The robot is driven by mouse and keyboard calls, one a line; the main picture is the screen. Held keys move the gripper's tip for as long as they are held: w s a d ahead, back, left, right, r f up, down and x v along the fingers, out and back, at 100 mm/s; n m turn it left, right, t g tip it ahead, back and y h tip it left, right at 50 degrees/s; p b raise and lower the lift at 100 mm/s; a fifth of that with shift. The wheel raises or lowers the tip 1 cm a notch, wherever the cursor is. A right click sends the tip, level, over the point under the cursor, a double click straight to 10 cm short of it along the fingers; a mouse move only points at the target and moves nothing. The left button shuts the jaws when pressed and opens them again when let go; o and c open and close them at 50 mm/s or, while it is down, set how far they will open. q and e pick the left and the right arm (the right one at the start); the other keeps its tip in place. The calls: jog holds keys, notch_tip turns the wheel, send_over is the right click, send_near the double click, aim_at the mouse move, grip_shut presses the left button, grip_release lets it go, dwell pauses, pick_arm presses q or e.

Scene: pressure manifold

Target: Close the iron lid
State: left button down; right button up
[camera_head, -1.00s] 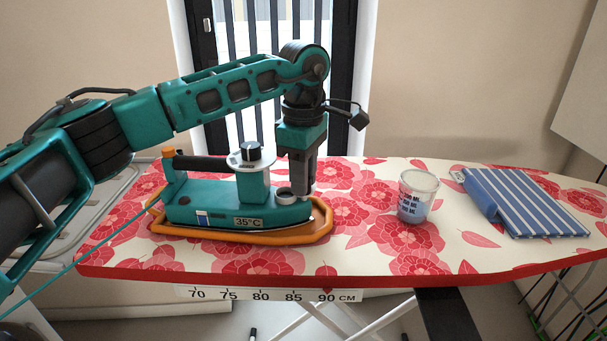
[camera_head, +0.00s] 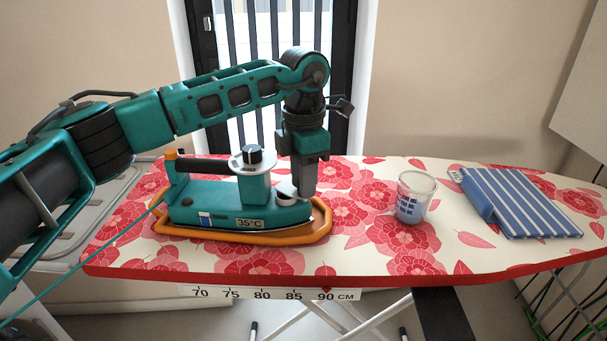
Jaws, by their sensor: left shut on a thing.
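The teal iron (camera_head: 225,207) sits on an orange-rimmed rest on the ironing board, with a "35°C" display on its side. Its small round lid (camera_head: 287,198) is at the filler opening near the iron's front end. My left gripper (camera_head: 305,192) points down at that front end, shut on the lid's edge. The fingers partly hide the lid, so I cannot tell exactly how far it is tilted. My right gripper is not in view.
A clear measuring cup (camera_head: 413,198) with blue liquid stands right of the iron. A folded blue striped cloth (camera_head: 525,203) lies farther right. The flowered ironing board (camera_head: 350,235) is clear between iron and cup.

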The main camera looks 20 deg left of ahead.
pick_arm(q)
jog(key=n+p, duration=0.1)
jog(key=n, duration=0.5)
jog(key=shift+n, duration=0.3)
jog(key=c, duration=0.9)
grip_release()
jog(key=shift+r, duration=0.1)
notch_tip(320, 180, up, 13)
jog(key=shift+f, duration=0.1)
